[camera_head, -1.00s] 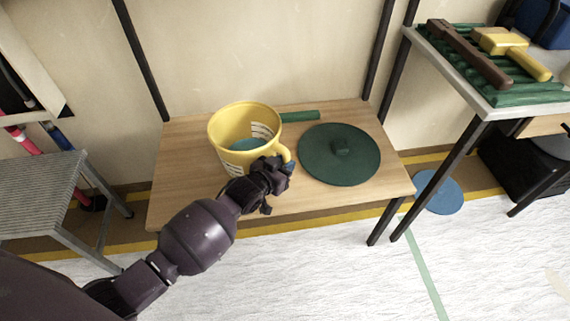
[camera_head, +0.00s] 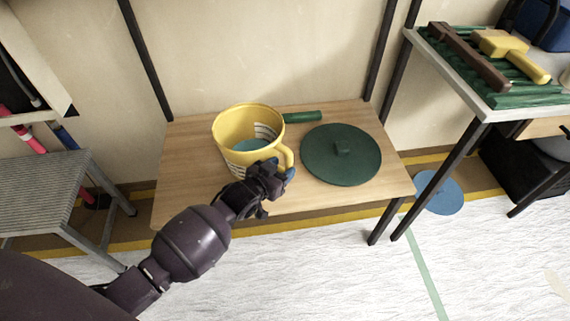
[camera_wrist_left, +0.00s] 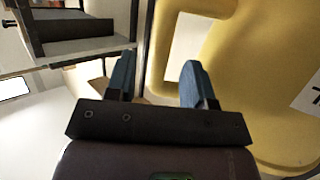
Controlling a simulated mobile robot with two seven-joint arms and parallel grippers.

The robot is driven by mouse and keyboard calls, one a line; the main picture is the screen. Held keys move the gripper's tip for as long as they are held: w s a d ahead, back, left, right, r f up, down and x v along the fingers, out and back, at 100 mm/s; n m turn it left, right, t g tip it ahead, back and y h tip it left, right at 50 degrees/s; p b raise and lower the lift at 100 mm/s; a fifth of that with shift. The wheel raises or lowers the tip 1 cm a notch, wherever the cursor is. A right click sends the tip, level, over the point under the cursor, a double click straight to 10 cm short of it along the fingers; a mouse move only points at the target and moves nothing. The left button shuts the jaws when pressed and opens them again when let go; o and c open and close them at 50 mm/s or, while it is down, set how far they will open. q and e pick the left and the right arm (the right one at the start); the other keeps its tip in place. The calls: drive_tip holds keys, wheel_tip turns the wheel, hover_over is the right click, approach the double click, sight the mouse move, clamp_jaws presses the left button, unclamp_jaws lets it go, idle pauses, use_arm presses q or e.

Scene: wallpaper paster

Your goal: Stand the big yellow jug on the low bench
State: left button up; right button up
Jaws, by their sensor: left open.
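The big yellow jug (camera_head: 229,128) stands upright on the low wooden bench (camera_head: 190,190), with a blue surface visible inside it. Its handle (camera_head: 284,153) faces right and toward me. My left gripper (camera_head: 283,174) is at the handle's lower part, at the jug's near right side. In the left wrist view the blue fingers (camera_wrist_left: 158,82) are open, one on either side of the yellow handle bar (camera_wrist_left: 157,60). The jug wall (camera_wrist_left: 260,80) fills the right of that view. Whether the fingers touch the handle I cannot tell. My right gripper is not in view.
A dark green round lid (camera_head: 340,170) and a green cylinder (camera_head: 302,117) lie on the bench right of the jug. A grey step stool (camera_head: 45,185) stands left. A table (camera_head: 470,90) with a brown tool and yellow-headed mallet stands right. A blue disc (camera_head: 440,193) lies on the floor.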

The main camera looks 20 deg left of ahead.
use_arm(q)
drive_tip(key=p+v, duration=0.2)
drive_tip(key=v, duration=0.7)
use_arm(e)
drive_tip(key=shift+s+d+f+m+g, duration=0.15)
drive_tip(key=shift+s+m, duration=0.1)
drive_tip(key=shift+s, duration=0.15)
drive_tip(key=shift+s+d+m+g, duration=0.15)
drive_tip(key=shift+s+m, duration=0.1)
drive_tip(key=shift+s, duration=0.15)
use_arm(q)
drive_tip(key=shift+r, duration=0.1)
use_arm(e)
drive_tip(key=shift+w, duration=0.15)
